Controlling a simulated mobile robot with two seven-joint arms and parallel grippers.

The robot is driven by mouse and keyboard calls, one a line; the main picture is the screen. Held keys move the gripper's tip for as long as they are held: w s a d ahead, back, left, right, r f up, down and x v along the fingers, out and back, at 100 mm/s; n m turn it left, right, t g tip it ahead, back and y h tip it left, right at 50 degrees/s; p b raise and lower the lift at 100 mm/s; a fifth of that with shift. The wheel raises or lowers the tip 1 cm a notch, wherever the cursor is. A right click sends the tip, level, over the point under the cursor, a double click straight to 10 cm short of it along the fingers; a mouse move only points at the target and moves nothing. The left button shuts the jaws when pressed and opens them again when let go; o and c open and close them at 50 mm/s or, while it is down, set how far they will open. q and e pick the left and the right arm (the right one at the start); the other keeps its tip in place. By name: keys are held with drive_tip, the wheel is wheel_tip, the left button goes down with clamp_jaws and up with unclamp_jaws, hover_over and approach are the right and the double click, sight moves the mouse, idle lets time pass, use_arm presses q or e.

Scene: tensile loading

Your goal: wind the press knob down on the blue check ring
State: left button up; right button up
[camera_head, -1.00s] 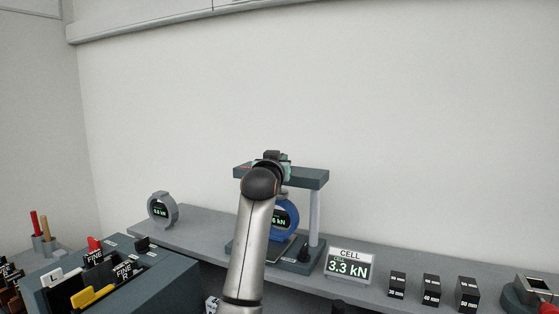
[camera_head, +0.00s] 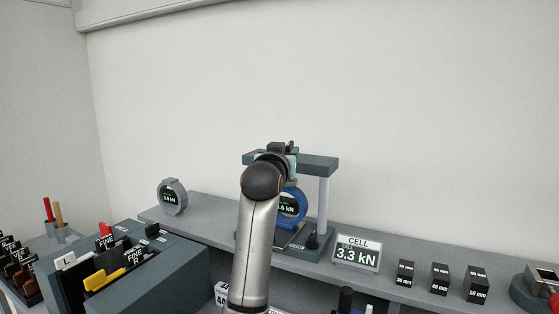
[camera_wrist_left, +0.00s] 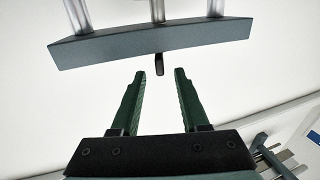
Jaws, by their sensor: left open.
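The press has a dark teal crossbeam (camera_head: 318,165) on grey posts, above the bench. The blue check ring (camera_head: 297,210) sits under the beam, partly hidden by my left arm; its display ends in ".6 kN". My left gripper (camera_head: 284,152) is at the beam's top, mostly hidden behind its own wrist. In the left wrist view its fingers (camera_wrist_left: 160,73) are open and empty. The crossbeam also shows there (camera_wrist_left: 150,42), with a small dark peg (camera_wrist_left: 158,65) at its edge, in line with the gap. I cannot tell whether this peg belongs to the press knob. My right gripper is not in view.
A CELL display (camera_head: 357,253) reads 3.3 kN, right of the press. Several black blocks (camera_head: 439,278) stand further right. A grey ring gauge (camera_head: 172,197) stands at the bench's left. A teal holder (camera_head: 165,270) with labelled tools is at front left. The wall behind is bare.

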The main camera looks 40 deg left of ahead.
use_arm(q)
drive_tip(key=v, duration=0.7)
drive_tip(key=shift+p, duration=0.3)
drive_tip(key=shift+s, duration=0.1)
